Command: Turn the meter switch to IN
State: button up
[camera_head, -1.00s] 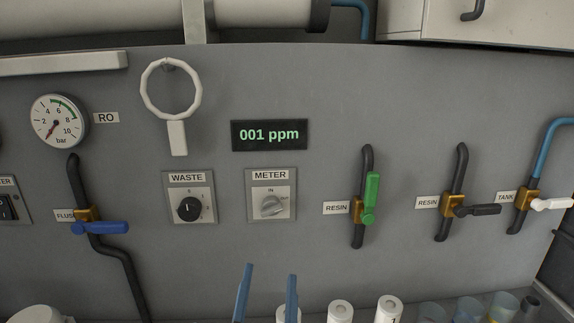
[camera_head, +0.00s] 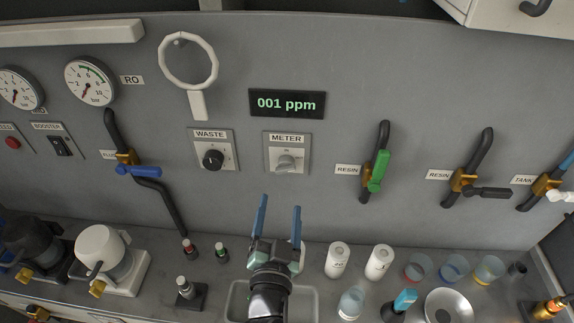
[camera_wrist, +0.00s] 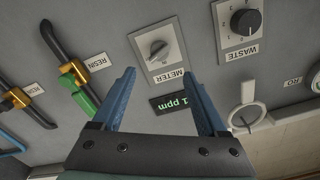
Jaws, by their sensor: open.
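The meter switch (camera_head: 286,162) is a grey knob on a plate labelled METER on the grey wall panel. It also shows in the wrist view (camera_wrist: 158,49), which is upside down, beyond and between my fingertips. The knob's bar is slanted; its exact setting is too small to read. My gripper (camera_head: 279,213) has two blue fingers, spread apart and empty, below the switch in the head view. The fingers also show in the wrist view (camera_wrist: 160,80). They appear apart from the knob. The display (camera_head: 287,103) above reads 001 ppm.
The black WASTE knob (camera_head: 213,159) is just left of the meter switch. A green-handled resin valve (camera_head: 377,171) is to the right and a blue-handled valve (camera_head: 139,170) to the left. White bottles (camera_head: 338,260) and cups stand on the counter below.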

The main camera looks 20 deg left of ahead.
aim_at(285, 172)
jog(key=x, duration=1.1)
jog(key=shift+b, duration=0.35)
grip_shut()
